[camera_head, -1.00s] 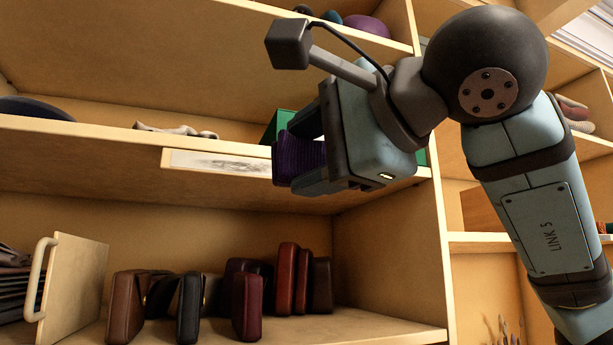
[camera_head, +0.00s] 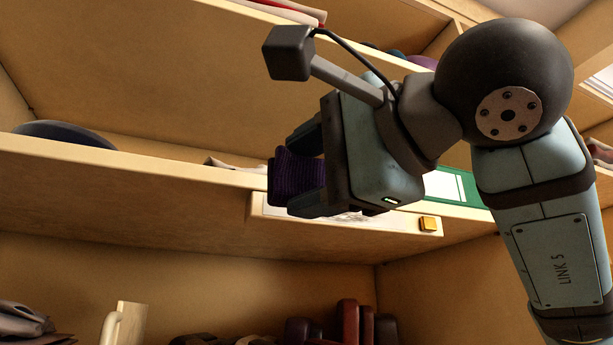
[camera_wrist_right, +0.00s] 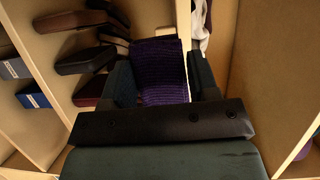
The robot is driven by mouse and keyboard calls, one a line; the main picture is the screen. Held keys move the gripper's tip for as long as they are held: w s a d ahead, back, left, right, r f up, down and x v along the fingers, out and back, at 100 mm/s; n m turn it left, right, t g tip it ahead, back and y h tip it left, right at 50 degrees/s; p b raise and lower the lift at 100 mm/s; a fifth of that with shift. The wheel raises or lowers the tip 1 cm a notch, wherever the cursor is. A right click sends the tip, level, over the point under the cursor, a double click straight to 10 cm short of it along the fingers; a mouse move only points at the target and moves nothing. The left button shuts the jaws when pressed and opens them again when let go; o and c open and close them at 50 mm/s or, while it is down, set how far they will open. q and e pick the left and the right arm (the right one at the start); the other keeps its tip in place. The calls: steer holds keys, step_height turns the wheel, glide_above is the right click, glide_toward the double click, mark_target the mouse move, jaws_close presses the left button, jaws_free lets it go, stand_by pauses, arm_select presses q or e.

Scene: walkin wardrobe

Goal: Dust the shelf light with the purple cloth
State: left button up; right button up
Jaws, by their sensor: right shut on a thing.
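My right gripper (camera_head: 296,170) is shut on the purple cloth (camera_head: 297,178), a ribbed, folded-looking pad between its fingers. The cloth also shows between the fingers in the right wrist view (camera_wrist_right: 162,72). A bit of grey smudge shows below the gripper. I cannot tell whether the cloth touches the light. My left gripper is not in view.
A dark blue rounded item (camera_head: 62,132) and a pale crumpled cloth lie on the shelf. A green and white box (camera_head: 455,186) is behind my right gripper. Dark red and brown cases (camera_head: 350,322) stand in the compartment below. Shelf boards lie above and below the gripper.

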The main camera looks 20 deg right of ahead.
mark_target(269, 207)
steer(key=shift+w+r, duration=0.1)
steer(key=shift+w, duration=0.05)
steer(key=shift+w+d+p, duration=0.1)
steer(key=shift+w+p, duration=0.25)
steer(key=shift+w, duration=0.2)
steer(key=w+p, duration=0.1)
steer(key=w, duration=0.1)
steer(key=shift+w, duration=1.2)
steer(key=shift+w, duration=1)
